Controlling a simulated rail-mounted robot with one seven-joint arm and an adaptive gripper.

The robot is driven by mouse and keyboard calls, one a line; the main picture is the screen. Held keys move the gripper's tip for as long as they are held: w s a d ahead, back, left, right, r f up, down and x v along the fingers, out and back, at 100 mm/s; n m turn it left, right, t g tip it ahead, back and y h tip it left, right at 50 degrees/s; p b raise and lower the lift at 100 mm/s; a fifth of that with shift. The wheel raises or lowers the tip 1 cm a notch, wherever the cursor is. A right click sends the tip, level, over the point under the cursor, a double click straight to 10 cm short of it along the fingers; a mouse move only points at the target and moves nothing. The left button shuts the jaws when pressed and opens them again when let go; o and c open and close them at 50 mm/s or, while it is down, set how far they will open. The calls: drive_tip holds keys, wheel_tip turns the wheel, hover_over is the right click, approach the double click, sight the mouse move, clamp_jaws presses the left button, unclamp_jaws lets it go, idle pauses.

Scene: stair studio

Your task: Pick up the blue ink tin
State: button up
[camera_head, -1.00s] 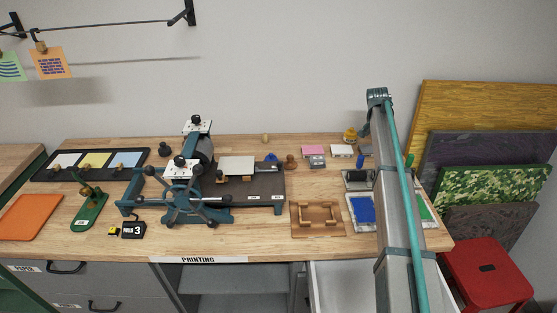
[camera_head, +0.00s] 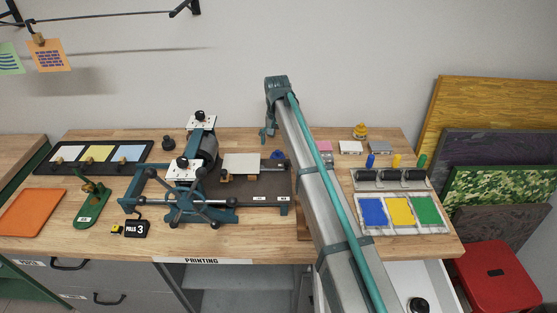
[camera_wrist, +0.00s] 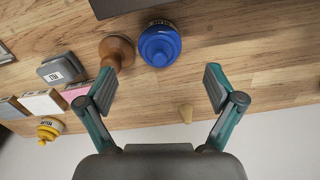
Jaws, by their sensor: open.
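The blue ink tin (camera_wrist: 159,46) is round, with a knobbed lid and a label, and stands on the wooden bench. In the head view the tin (camera_head: 278,155) shows small at the back, behind the press bed and just left of my arm. My gripper (camera_wrist: 160,88) is open and empty in the wrist view. The tin lies beyond the fingertips in that picture, roughly centred between them and not touched. In the head view my gripper (camera_head: 269,134) hangs near the back edge of the bench, close to the tin.
A brown wooden-handled object (camera_wrist: 117,50) stands close beside the tin. A small wooden cone (camera_wrist: 186,114) is near the right finger. The press (camera_head: 200,170) stands left of the tin. A yellow tin (camera_head: 360,132) and small blocks lie to the right. An open drawer (camera_head: 400,275) juts out in front.

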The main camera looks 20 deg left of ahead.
sight(278, 153)
drive_tip(key=shift+w+f+p, duration=0.2)
drive_tip(key=shift+f+p, duration=1.4)
drive_tip(key=shift+f, duration=2.65)
drive_tip(key=shift+c, duration=0.3)
drive_tip(key=c, duration=1.3)
drive_tip(key=shift+c, duration=0.9)
drive_tip(key=shift+r, duration=0.15)
